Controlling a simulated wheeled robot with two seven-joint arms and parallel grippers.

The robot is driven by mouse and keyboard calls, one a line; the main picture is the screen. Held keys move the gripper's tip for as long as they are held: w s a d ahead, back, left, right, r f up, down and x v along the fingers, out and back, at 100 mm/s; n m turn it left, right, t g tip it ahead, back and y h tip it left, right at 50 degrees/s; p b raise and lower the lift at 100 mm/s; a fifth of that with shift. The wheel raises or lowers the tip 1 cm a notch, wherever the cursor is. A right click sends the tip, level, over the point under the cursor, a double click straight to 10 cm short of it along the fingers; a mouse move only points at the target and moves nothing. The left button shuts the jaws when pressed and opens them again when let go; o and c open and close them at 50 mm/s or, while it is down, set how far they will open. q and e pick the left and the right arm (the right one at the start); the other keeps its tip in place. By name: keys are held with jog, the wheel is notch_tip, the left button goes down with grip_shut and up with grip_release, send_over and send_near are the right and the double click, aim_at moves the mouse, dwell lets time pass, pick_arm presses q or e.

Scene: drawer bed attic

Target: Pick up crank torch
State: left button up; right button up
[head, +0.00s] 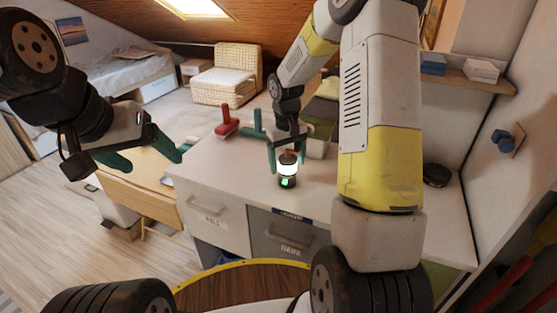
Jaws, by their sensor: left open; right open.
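A small lantern-like light (288,181) with a black base, glowing white middle and green patch stands upright on the white drawer top. I cannot tell for sure whether it is the crank torch. My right gripper (287,160) is open, pointing down, with its green fingers at either side of the light's upper part; contact is unclear. A red item (228,124) with an upright post lies behind and left of it. A green item (252,132) of similar shape is beside the red one, partly near my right wrist. My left gripper (148,160) is open and empty, left of the drawer top.
The white drawer unit (215,175) has a pale drawer and a grey drawer (290,240) in front. A dark round object (436,175) sits at its right. A wooden desk (140,195) stands left. A shelf (465,80) holds boxes. A wicker chair (228,80) is behind.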

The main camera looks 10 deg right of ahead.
jog(key=c, duration=1.6)
